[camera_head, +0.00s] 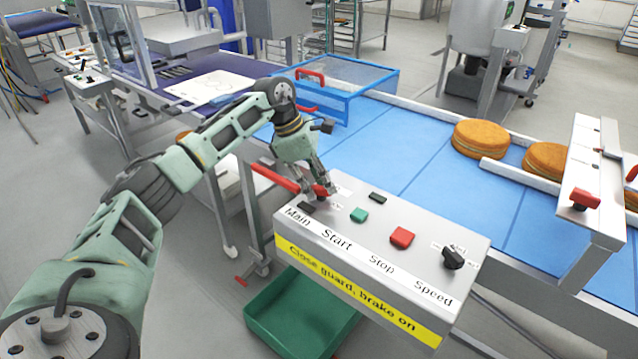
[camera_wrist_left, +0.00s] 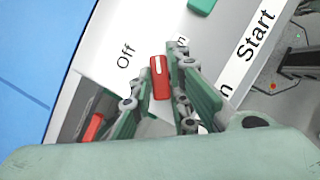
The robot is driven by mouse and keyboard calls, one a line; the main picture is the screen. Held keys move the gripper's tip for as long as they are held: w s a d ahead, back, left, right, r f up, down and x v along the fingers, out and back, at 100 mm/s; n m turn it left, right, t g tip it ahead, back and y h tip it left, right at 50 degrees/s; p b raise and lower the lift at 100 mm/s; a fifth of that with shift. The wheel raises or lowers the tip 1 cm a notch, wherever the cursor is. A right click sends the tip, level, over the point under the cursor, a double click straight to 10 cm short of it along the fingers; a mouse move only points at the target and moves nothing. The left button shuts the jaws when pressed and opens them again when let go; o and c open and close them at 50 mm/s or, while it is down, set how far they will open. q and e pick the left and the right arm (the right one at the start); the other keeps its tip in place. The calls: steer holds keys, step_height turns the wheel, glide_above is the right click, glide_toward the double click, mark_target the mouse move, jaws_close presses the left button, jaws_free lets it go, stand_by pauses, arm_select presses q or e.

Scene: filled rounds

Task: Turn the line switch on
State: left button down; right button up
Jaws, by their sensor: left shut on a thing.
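The control box (camera_head: 350,234) stands in front of the belt, with labels Main, Start, Stop and Speed. The red switch handle (camera_wrist_left: 160,77) with a white line is at the Main end. It also shows in the head view (camera_head: 320,190), partly covered by my fingers. My left gripper (camera_wrist_left: 158,98) is shut on this handle from above; in the head view, its fingers (camera_head: 317,196) reach down to the box. The word Off (camera_wrist_left: 125,55) is readable left of the handle; a label on its right is partly hidden. My right gripper is not in view.
The box also carries a green button (camera_head: 359,215), a red button (camera_head: 401,237) and a black knob (camera_head: 453,258). Behind is a blue belt (camera_head: 400,150) with round orange-brown cakes (camera_head: 480,138) and a blue-framed guard (camera_head: 345,85). A green crate (camera_head: 290,312) sits below.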

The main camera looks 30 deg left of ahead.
arm_select(q)
steer(key=m, duration=0.1)
steer(key=m+g, duration=0.1)
steer(key=m, duration=0.2)
steer(key=shift+w+r+g+h, duration=0.15)
steer(key=shift+w+g+h, duration=0.1)
steer(key=shift+g+h, duration=0.05)
steer(key=shift+m+g, duration=0.6)
steer(key=shift+m, duration=0.8)
steer(key=c, duration=1.7)
jaws_free()
steer(key=v, duration=1.2)
